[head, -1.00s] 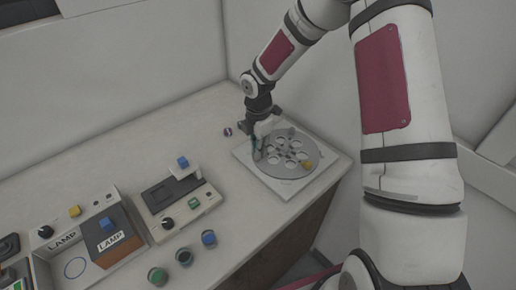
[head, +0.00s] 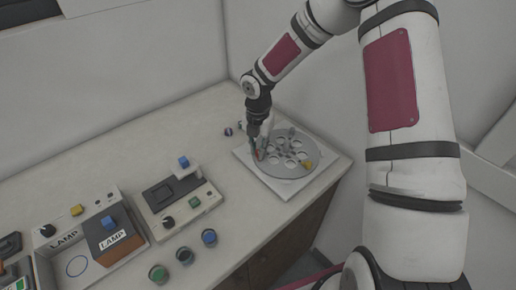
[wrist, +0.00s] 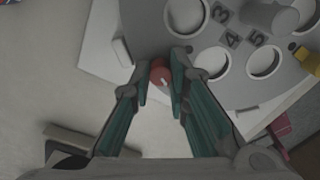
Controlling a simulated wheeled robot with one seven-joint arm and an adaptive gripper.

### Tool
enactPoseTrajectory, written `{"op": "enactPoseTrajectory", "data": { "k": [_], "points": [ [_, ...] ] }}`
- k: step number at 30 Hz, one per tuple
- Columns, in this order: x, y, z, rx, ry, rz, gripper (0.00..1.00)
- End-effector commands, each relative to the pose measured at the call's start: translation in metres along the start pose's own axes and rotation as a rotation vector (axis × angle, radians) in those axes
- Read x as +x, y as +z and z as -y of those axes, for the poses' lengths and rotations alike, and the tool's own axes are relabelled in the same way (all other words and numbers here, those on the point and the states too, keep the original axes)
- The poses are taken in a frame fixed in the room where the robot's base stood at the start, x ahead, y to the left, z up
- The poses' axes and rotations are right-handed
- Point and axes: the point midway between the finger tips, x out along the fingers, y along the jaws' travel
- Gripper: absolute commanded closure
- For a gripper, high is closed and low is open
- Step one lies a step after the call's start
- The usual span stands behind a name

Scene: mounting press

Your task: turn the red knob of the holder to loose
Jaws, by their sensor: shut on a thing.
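The holder is a grey round plate (head: 276,169) with several round holes, on a white square base (head: 288,191) at the right end of the counter. In the wrist view its plate (wrist: 150,38) shows hole numbers such as 3, 4 and 5. The red knob (wrist: 160,72) is at the plate's edge, with a small pale mark on it. My gripper (wrist: 162,85) is shut on the red knob, one teal-lined finger on each side. In the head view my gripper (head: 259,155) hides most of the knob.
A yellow part (head: 307,163) sits at the plate's right edge. A small dark ball-like thing (head: 228,132) lies left of the holder. A press unit (head: 178,205), lamp boxes (head: 88,240) and several coloured cups (head: 184,256) stand to the left. The back counter is clear.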

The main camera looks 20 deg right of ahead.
Motion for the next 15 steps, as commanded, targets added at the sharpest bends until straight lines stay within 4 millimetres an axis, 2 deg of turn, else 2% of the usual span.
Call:
{"op": "enactPoseTrajectory", "data": {
  "k": [10, 11, 12, 13, 15],
  "points": [
    [-0.0001, 0.0000, 0.0000, -0.001, 0.000, 0.000, 1.00],
    [-0.0001, 0.0000, 0.0000, 0.000, 0.000, 0.000, 0.77],
    [-0.0001, 0.0000, 0.0000, 0.000, 0.000, 0.000, 0.68],
    [-0.0001, 0.0000, 0.0000, 0.000, 0.000, 0.000, 0.63],
    [-0.0001, 0.0000, 0.0000, 0.000, 0.000, 0.000, 0.63]
  ]
}}
